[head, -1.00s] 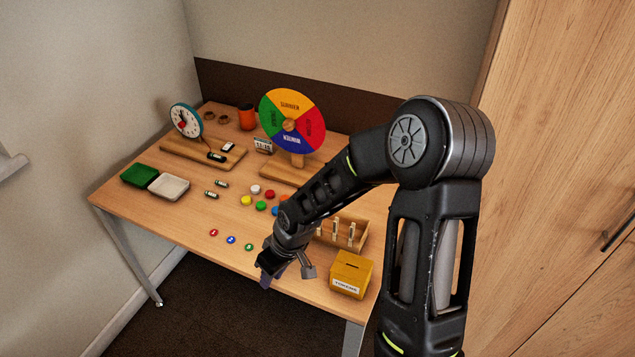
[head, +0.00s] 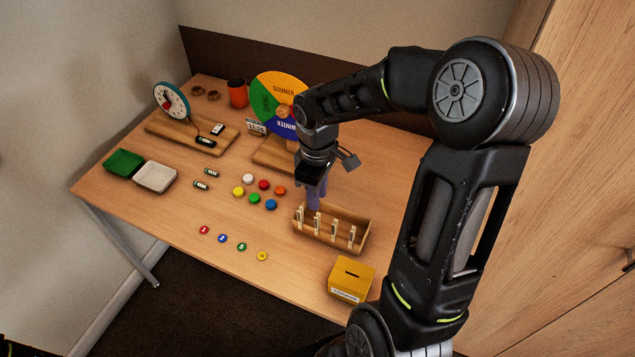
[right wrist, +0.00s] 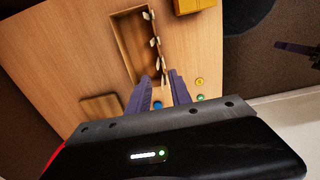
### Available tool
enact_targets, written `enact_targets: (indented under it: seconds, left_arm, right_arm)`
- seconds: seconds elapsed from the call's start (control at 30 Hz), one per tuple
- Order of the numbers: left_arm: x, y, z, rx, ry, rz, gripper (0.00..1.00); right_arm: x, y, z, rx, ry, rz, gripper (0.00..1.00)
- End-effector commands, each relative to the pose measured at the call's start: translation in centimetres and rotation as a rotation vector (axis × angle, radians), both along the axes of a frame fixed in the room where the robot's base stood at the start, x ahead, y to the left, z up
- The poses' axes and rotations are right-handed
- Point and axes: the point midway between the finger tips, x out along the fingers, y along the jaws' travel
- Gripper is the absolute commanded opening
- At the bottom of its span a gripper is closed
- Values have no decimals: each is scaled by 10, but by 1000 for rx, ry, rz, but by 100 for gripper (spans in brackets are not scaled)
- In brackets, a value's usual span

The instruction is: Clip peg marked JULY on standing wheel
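The standing season wheel (head: 268,98) is at the back of the table, its right side hidden behind my right arm. Several wooden pegs (head: 333,226) stand in a row along the front of a wooden tray (head: 345,243); their markings are too small to read. My right gripper (head: 313,198) points down just behind the tray's left end. In the right wrist view the two fingers of my right gripper (right wrist: 164,92) are apart with nothing between them, and the peg tray (right wrist: 122,47) lies beyond them.
A yellow box (head: 351,279) stands right of the tray at the front edge. Several coloured discs (head: 255,198) lie left of the tray, with numbered counters (head: 222,239) along the front. A clock (head: 171,101), green tray (head: 124,163) and white tray (head: 155,177) are at left.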

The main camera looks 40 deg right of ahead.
Motion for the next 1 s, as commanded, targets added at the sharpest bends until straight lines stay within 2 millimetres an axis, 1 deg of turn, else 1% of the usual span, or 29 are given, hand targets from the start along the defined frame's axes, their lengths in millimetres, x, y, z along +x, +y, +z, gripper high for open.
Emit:
enact_targets:
  seconds: [0.23, 0.37, 0.57, 0.8, 1.0]
  left_arm:
    - [0, 0, -1, 0, 0, 0, 54]
    - [1, 0, -5, -1, -1, -1, 54]
    - [2, -1, -18, -4, -6, -1, 54]
    - [5, -2, -37, -10, -14, -4, 54]
    - [6, -3, -47, -13, -19, -5, 54]
  right_arm:
    - [0, 0, -1, 0, -1, -1, 25]
    - [0, 0, -7, 0, -1, -1, 25]
    - [0, 0, -24, 0, -1, -2, 25]
    - [0, 1, -52, 1, 0, -1, 25]
    - [0, 0, -67, 1, 0, -1, 25]
